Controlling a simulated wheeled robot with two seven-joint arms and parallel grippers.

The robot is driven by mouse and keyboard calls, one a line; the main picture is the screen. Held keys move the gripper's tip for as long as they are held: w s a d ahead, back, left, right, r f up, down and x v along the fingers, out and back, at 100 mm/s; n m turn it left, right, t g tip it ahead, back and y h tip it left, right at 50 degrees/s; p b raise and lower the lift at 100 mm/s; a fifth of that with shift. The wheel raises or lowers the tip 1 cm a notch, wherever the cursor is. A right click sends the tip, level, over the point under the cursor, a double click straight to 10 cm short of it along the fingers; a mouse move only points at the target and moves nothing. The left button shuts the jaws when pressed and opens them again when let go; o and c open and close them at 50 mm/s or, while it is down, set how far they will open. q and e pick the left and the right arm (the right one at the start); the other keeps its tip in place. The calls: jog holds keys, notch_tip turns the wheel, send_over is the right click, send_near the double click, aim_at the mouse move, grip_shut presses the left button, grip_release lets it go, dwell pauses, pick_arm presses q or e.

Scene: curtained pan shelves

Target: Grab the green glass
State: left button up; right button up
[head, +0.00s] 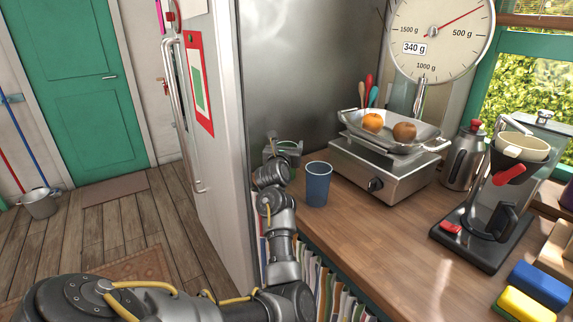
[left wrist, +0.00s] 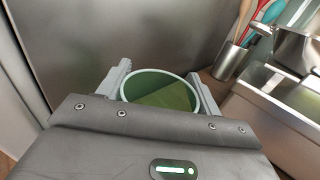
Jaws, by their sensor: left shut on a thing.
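The green glass (left wrist: 163,92) shows in the left wrist view between the two fingers of my left gripper (left wrist: 158,88), its round rim facing up. My left gripper is shut on it. In the head view the left gripper (head: 283,150) is at the back left of the wooden counter, beside the fridge, and the glass (head: 289,148) is mostly hidden behind the gripper and wrist. I cannot tell whether the glass touches the counter. My right gripper is not in either view.
A blue cup (head: 318,185) stands close to the right of my left wrist. A kitchen scale (head: 385,170) with fruit in its pan is farther right. A coffee maker (head: 485,220) and sponges (head: 540,287) stand at the right. The fridge (head: 215,130) is close on the left.

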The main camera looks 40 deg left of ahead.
pick_arm(q)
jog(key=shift+c, duration=1.3)
notch_tip(320, 180, up, 10)
jog(key=b, duration=0.1)
